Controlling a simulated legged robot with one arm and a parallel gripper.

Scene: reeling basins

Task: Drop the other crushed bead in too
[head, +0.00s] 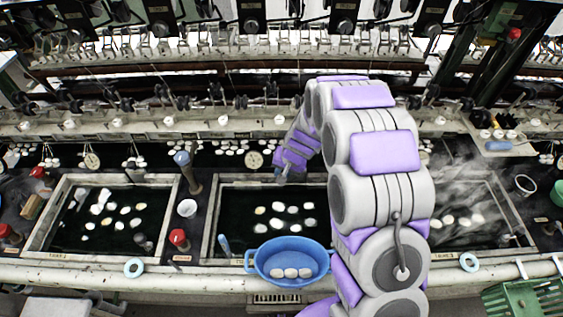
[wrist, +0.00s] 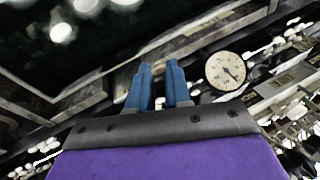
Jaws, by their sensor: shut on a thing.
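My gripper (head: 284,174) is over the far edge of the middle basin, just right of a round dial gauge. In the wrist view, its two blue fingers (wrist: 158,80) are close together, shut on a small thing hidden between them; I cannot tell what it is. A blue two-handled tub (head: 252,265) sits at the front edge of the middle basin, nearer than my gripper. 3 white oval pieces (head: 290,272) lie in it. I cannot tell whether any of them is a crushed bead.
The middle basin (head: 209,225) holds dark water with several pale floating pieces. A similar basin (head: 48,225) is to the left; a steaming one is to the right. The dial gauge (head: 254,160) also shows in the wrist view (wrist: 225,71). A red-topped jar (head: 179,239) stands between basins.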

